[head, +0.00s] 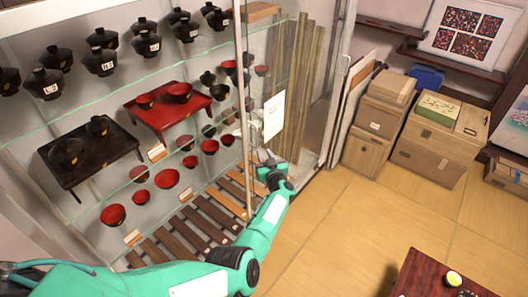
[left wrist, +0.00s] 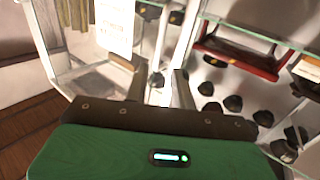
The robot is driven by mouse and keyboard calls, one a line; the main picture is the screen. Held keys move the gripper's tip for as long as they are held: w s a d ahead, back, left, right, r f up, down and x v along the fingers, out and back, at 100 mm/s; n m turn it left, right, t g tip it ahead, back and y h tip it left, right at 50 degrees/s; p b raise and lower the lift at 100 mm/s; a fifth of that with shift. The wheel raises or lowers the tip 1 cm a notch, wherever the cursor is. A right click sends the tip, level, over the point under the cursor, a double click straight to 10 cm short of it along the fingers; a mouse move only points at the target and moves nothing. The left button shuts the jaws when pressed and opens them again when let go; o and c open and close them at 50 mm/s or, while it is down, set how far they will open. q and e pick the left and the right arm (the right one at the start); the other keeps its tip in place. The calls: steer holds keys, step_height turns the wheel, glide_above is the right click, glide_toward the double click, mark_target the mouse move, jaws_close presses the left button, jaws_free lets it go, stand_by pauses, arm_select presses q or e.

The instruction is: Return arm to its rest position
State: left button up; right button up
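My left arm (head: 268,222) is teal and stretches from the lower left to the glass display cabinet (head: 246,90). My left gripper (head: 260,156) is close to the cabinet's glass front, by its upright edge. In the left wrist view its two dark fingers (left wrist: 160,84) stand apart with nothing visible held between them. Whether the fingers touch the glass cannot be told. My right gripper is not in view.
Cabinet shelves hold black lidded bowls (head: 103,62), red bowls (head: 167,179), a red stand (head: 150,118) and a dark stand (head: 115,152). Cardboard boxes (head: 436,150) stand at the right. A red-brown table (head: 415,278) is at the lower right. The tatami floor (head: 335,225) between is clear.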

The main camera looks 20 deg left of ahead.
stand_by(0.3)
arm_select(q)
steer(key=s+d+f+m+g+h+b, duration=0.1)
steer(key=s+f+m+h+b, duration=0.15)
steer(key=s+f, duration=0.9)
steer(key=s+d+f+m+g+h+b, duration=0.1)
steer(key=s+f+m+g+h+b, duration=0.2)
steer(key=s+f, duration=0.85)
steer(key=s+d+f+m+h+b, duration=0.2)
steer(key=s+f+h, duration=0.25)
steer(key=f, duration=1.35)
steer(key=s+a+f+g+b, duration=0.1)
steer(key=s+f+g, duration=0.2)
steer(key=s, duration=1.2)
steer(key=s+a+f+m+g+b, duration=0.1)
steer(key=s+a+f+g+b, duration=0.1)
steer(key=s+f, duration=0.7)
steer(key=s+a+f+m+g+b, duration=0.1)
steer(key=s+f+g, duration=0.3)
steer(key=s, duration=1.6)
step_height(320, 180, down, 3)
steer(key=shift+s+a+f+g+h+b, duration=0.1)
steer(key=shift+s+a+g+h+b, duration=0.2)
steer(key=shift+s+a, duration=0.15)
steer(key=shift+w, duration=0.1)
